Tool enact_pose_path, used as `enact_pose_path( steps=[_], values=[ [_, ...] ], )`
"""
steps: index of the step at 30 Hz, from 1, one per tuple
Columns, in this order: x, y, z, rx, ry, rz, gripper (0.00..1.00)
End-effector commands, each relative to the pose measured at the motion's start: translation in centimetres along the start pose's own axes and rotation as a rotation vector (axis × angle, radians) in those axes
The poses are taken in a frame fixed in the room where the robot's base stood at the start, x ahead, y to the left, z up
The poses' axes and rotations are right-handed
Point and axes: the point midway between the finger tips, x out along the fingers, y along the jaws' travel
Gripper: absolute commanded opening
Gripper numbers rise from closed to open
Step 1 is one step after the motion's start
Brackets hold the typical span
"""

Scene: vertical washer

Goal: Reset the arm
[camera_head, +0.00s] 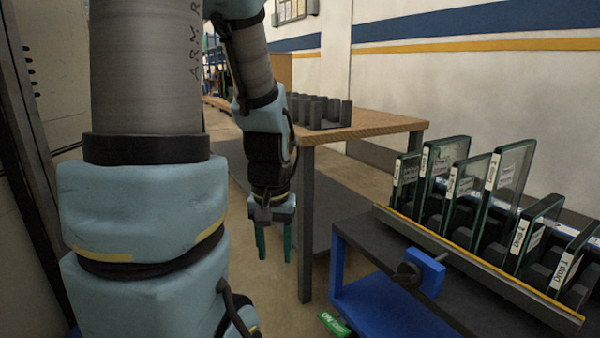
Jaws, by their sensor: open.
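My gripper (274,243) hangs below my bent arm near the middle of the camera_head view, its two green fingers pointing down and apart. Nothing shows between the fingers. It is over open floor, left of a leg of the wooden table and left of the blue and dark cart. My arm fills much of the left side and hides what lies behind it.
A wooden-topped table (385,126) carries a dark slotted rack (322,112). A dark cart (385,250) at right holds several upright glass panels (508,185) in a row. A blue clamp-like part (425,272) juts from its front. A green labelled item (334,324) is low at the bottom edge.

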Motion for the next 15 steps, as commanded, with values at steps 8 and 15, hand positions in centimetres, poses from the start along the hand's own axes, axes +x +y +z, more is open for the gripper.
enact_pose_path(
  steps=[8, 15],
  values=[
    [-3.5, -1.7, 0.3, -0.054, 0.040, 0.012, 0.50],
    [-7.9, -1.7, -0.2, -0.054, 0.039, 0.011, 0.50]
  ],
)
